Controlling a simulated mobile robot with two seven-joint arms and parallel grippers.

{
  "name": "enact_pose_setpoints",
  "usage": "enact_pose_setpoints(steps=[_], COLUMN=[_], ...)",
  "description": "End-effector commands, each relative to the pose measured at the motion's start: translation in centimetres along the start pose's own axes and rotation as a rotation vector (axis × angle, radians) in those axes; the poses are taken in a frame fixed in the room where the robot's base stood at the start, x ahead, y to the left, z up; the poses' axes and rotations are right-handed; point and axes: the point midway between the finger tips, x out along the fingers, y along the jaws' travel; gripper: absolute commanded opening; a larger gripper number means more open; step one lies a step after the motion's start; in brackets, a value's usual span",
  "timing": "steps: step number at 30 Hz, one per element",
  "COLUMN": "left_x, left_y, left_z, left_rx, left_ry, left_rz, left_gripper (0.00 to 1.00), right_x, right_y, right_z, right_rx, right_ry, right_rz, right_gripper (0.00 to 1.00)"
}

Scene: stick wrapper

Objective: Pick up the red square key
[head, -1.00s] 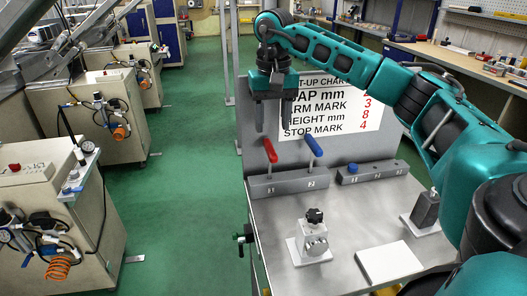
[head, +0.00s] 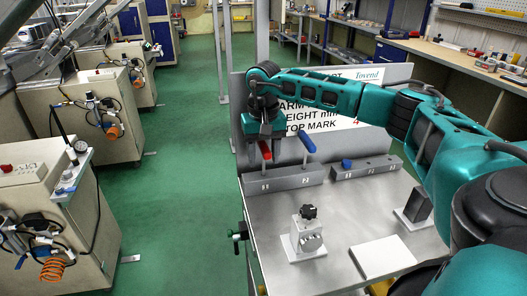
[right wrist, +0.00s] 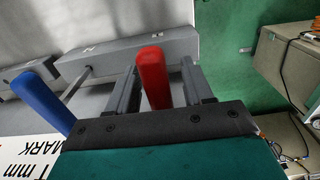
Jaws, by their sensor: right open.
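The red square key (head: 265,150) stands in the left grey block (head: 284,180) at the back of the metal table, with its red handle up. It also shows in the right wrist view (right wrist: 153,78). My right gripper (head: 262,153) is open over it, with one finger on each side of the red handle. In the right wrist view the handle lies between the fingers, with a gap visible on both sides. My left gripper is not in view.
A blue-handled key (head: 306,140) stands close to the right in the same block. Another grey block (head: 366,167) with a small blue piece is further right. A clamp-like fixture (head: 308,233), a white plate (head: 383,257) and a dark block (head: 417,206) stand in front. A sign board rises behind.

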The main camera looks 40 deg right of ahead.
Motion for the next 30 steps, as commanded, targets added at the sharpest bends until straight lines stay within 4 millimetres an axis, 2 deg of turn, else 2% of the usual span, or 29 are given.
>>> enact_pose_setpoints(steps=[2,18,30], left_x=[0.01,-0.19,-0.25], left_y=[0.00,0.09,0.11], left_z=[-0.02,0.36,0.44], left_rx=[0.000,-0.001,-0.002], left_ry=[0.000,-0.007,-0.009], left_rz=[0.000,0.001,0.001], left_gripper=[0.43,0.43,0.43], right_x=[-0.02,-0.07,-0.30], right_y=[-0.02,-0.03,-0.04], right_z=[0.00,0.01,-0.02], right_rx=[0.000,0.000,0.000], right_ry=[0.000,0.000,0.001], right_rz=[0.000,0.000,-0.001], right_gripper=[0.51,0.00,0.00])
